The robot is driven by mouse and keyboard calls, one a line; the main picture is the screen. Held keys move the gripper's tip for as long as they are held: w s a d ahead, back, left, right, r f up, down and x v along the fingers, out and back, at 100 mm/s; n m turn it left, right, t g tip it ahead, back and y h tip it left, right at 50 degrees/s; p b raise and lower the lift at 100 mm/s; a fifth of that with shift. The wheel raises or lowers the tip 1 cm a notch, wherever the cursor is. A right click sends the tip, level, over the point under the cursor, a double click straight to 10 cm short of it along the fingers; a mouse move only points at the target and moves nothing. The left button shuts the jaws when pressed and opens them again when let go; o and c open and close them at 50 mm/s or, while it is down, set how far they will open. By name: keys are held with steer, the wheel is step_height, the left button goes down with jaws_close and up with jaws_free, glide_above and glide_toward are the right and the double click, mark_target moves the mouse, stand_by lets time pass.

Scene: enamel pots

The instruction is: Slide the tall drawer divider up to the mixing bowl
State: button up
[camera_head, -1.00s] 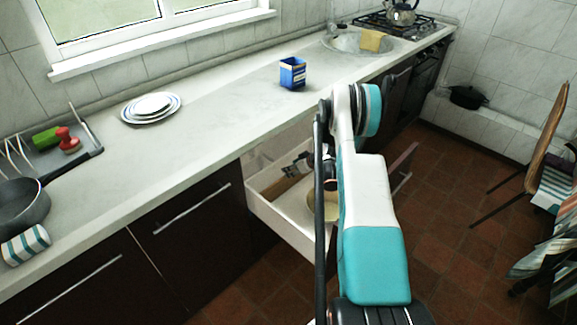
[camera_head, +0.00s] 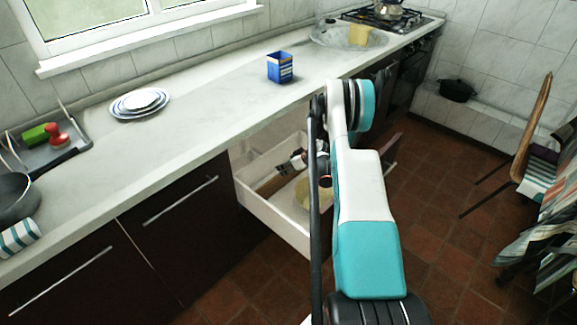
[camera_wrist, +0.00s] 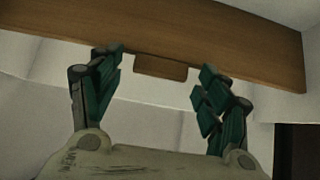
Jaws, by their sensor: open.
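The tall drawer divider is a brown wooden board (camera_wrist: 190,32) crossing the top of the wrist view, with a small tab or notch at its lower edge. In the head view part of the divider (camera_head: 268,184) shows inside the open drawer. The mixing bowl (camera_head: 310,196) is pale yellow and lies in the drawer to the right of the divider, partly hidden by my arm. My gripper (camera_wrist: 160,82) is open and empty, its two fingers apart beside the board. I cannot tell whether they touch it. The gripper also shows over the drawer (camera_head: 300,160).
The white drawer (camera_head: 272,216) stands pulled out from under the pale counter (camera_head: 200,115). A blue box (camera_head: 280,68), stacked plates (camera_head: 140,102) and a dish rack (camera_head: 60,155) are on the counter. A chair (camera_head: 530,130) stands at the right. The tiled floor between is open.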

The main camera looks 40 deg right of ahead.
step_height(320, 180, up, 10)
stand_by(0.6)
